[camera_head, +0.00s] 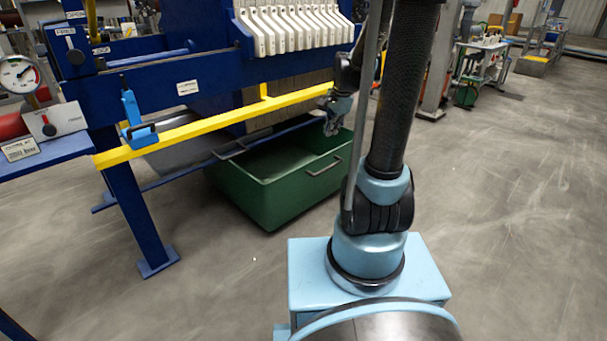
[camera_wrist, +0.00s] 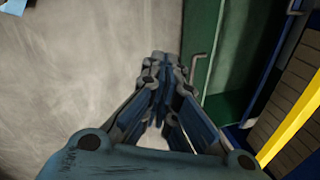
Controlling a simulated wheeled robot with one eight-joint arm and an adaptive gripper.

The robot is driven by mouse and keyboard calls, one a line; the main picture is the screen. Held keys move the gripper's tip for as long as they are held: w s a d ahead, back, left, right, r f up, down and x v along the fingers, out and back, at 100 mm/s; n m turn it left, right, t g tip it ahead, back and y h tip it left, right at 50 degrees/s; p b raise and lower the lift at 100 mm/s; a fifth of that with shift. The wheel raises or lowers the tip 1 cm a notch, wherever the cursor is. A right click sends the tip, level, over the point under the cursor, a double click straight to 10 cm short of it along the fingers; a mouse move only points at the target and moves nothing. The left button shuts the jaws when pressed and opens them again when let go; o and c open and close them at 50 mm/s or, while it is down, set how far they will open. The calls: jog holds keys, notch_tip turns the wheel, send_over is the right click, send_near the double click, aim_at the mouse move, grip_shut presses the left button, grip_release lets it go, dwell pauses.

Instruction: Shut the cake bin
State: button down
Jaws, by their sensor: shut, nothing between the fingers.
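The cake bin (camera_head: 290,195) is an open-topped green box on the floor under the blue press frame. It sticks out partly past the yellow bar, towards the right. A grey handle (camera_head: 323,168) is on its near right wall. My gripper (camera_head: 331,128) is shut and empty, near the bin's far right corner, above its rim. In the wrist view my gripper (camera_wrist: 163,65) points down beside the green wall of the bin (camera_wrist: 201,35), and the bent handle (camera_wrist: 197,66) is just right of the fingertips. I cannot tell whether they touch.
A yellow bar (camera_head: 200,129) and a thin blue rail run along the press above the bin. A blue leg (camera_head: 135,205) stands left of the bin. White filter plates (camera_head: 290,28) hang above.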

jog(key=w+a+f+m+y, duration=0.1)
jog(key=w+a+f+m, duration=0.2)
jog(key=w+f+m, duration=1.35)
jog(key=w+a+f, duration=0.2)
jog(key=w+f, duration=0.5)
jog(key=f, duration=0.4)
jog(key=w+a+f+n, duration=0.1)
jog(key=w+a+f, duration=0.2)
jog(key=w+f, duration=0.4)
jog(key=shift+w+a+f+t, duration=0.25)
jog(key=shift+w+f+t, duration=0.15)
jog(key=shift+f, duration=1.75)
